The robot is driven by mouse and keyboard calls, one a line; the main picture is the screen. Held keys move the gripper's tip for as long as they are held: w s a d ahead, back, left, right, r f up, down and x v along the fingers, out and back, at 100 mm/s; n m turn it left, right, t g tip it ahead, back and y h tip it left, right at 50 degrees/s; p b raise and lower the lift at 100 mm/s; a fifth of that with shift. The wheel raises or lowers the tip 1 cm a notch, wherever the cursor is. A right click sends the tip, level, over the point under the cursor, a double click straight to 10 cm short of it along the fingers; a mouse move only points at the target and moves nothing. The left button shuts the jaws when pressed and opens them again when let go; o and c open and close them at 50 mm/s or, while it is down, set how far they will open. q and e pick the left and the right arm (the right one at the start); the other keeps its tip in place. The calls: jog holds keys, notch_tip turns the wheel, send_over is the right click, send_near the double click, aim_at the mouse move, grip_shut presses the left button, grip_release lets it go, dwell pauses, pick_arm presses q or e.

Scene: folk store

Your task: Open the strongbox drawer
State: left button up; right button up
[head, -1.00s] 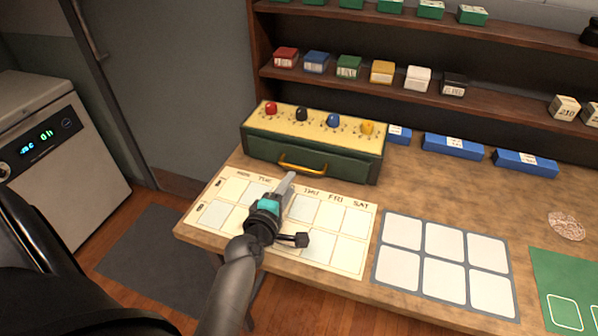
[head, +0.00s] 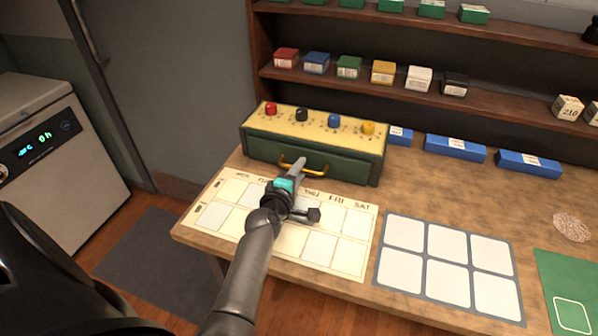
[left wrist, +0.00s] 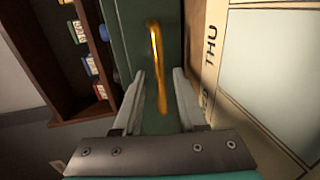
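The strongbox (head: 258,148) is a dark green box with a cream top and several coloured knobs, at the back left of the table. Its drawer (head: 345,168) looks closed and has a curved gold handle (head: 292,165). My left gripper (head: 299,166) is in front of the drawer, close to the handle. In the left wrist view, the fingers of the gripper (left wrist: 158,90) are apart, with the gold handle (left wrist: 155,55) reaching between them. I cannot tell whether they touch it. My right gripper is not in view.
A weekday chart (head: 345,255) lies in front of the strongbox under my left arm. A grid of white cards (head: 402,270) and a green mat (head: 570,265) lie to the right. Blue boxes (head: 455,149) stand along the back. Shelves (head: 400,90) rise behind.

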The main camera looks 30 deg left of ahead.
pick_arm(q)
grip_shut()
dwell(1.2)
